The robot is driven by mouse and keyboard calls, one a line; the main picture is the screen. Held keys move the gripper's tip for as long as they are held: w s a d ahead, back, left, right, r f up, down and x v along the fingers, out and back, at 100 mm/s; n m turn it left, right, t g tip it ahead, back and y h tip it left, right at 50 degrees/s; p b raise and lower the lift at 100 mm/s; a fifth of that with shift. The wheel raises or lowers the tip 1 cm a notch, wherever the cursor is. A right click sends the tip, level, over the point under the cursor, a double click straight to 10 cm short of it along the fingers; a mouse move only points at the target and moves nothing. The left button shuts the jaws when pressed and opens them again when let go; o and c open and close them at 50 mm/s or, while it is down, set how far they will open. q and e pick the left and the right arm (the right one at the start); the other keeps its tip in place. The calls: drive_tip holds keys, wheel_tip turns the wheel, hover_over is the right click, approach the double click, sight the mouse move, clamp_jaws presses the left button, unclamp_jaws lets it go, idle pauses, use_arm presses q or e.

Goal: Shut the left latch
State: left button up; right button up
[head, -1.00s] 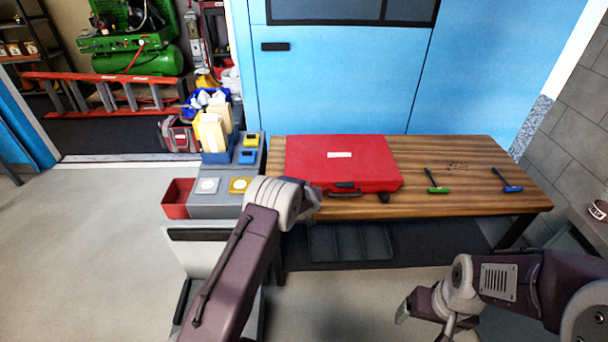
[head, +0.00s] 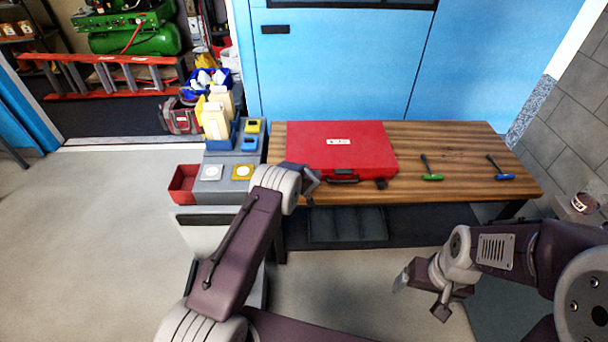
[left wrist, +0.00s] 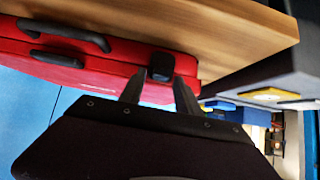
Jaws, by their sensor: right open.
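The red case (head: 340,146) lies closed on the wooden table, its black handle (head: 343,181) facing me. A black right latch (head: 381,183) shows on its front; my left arm hides the left latch in the head view. In the left wrist view, which is turned over, the left latch (left wrist: 160,67) is a black block beside the handle (left wrist: 62,35). My left gripper (left wrist: 160,84) is open, its two fingers apart, with the latch showing between their tips; contact cannot be told. My right gripper (head: 421,292) is open and empty, low in front of the table.
A green-handled tool (head: 431,177) and a blue-handled tool (head: 503,176) lie on the table right of the case. Blue cabinets stand behind.

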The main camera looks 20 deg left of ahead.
idle(0.3)
use_arm(q)
drive_tip(key=v, duration=0.9)
drive_tip(key=shift+p, duration=0.4)
